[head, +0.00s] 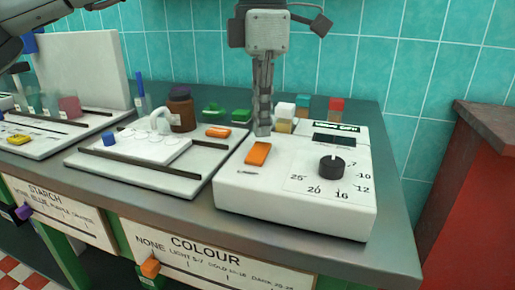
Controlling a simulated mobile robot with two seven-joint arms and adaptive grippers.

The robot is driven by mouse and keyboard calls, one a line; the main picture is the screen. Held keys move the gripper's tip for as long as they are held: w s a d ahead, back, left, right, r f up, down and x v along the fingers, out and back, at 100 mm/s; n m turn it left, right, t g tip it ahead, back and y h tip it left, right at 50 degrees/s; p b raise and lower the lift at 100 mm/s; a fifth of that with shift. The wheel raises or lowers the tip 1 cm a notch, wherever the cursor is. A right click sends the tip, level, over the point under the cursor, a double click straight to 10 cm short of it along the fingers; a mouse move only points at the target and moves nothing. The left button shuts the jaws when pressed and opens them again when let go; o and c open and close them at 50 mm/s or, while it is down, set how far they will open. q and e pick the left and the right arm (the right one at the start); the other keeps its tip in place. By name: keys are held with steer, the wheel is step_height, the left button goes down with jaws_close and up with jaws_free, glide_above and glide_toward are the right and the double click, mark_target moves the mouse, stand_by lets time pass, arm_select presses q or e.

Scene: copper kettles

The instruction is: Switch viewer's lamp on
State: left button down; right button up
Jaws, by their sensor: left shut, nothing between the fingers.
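The viewer seems to be the white box (300,208) at the right of the bench, with a black dial (331,166) ringed by numbers and a small dark window (334,141). An orange rocker switch (257,154) sits on its top at the left. My left gripper (263,132) points down, shut and empty, with its fingertips just behind the orange switch in the picture. I cannot tell whether the tips touch the box. No lit lamp is clear to me. My right gripper is not in view.
Small coloured blocks (285,113) stand behind the box. A red cabinet (475,190) is at the right. Bare grey bench runs along the front.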

mark_target(262, 145)
arm_select(q)
steer(key=shift+f+b, duration=0.65)
steer(key=shift+f, duration=0.45)
stand_by(0.3)
steer(key=shift+r, duration=0.15)
step_height(262, 145, up, 7)
steer(key=p, duration=0.6)
stand_by(0.4)
